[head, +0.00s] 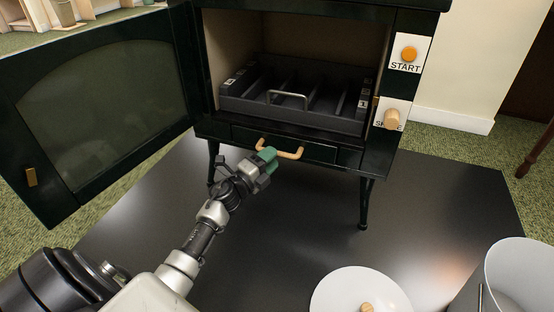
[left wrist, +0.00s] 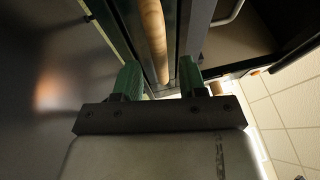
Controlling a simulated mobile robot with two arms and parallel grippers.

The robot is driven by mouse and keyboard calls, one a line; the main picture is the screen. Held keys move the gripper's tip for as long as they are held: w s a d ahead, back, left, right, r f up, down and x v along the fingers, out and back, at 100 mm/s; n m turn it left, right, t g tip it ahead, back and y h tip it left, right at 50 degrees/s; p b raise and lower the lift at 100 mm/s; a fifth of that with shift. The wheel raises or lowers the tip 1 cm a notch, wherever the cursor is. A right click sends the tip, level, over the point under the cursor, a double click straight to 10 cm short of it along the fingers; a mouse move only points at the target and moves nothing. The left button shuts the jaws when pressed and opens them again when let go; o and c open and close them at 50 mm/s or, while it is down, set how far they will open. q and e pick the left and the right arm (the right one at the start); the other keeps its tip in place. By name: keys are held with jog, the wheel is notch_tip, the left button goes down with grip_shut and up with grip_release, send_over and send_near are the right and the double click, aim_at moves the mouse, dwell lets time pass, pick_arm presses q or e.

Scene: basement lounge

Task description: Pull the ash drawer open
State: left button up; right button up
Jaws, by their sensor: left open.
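The ash drawer (head: 318,149) is the dark green front below the stove's firebox, and it looks closed. Its wooden bar handle (head: 291,154) runs across the front. My left gripper (head: 266,155) is at the left end of this handle. In the left wrist view its green fingertips (left wrist: 160,80) are open, with the wooden handle (left wrist: 153,40) between and just beyond them. I cannot tell whether the fingers touch it. My right gripper is not in view.
The stove door (head: 100,115) stands open to the left. A dark grate tray with a metal handle (head: 289,94) sits in the firebox. START (head: 408,54) and a second knob (head: 392,119) are at right. A white lid (head: 350,292) and a bucket (head: 520,270) stand in front.

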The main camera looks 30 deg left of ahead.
pick_arm(q)
jog(key=shift+b+x, duration=0.4)
jog(key=shift+x, duration=1.1)
jog(key=shift+c, duration=0.3)
grip_shut()
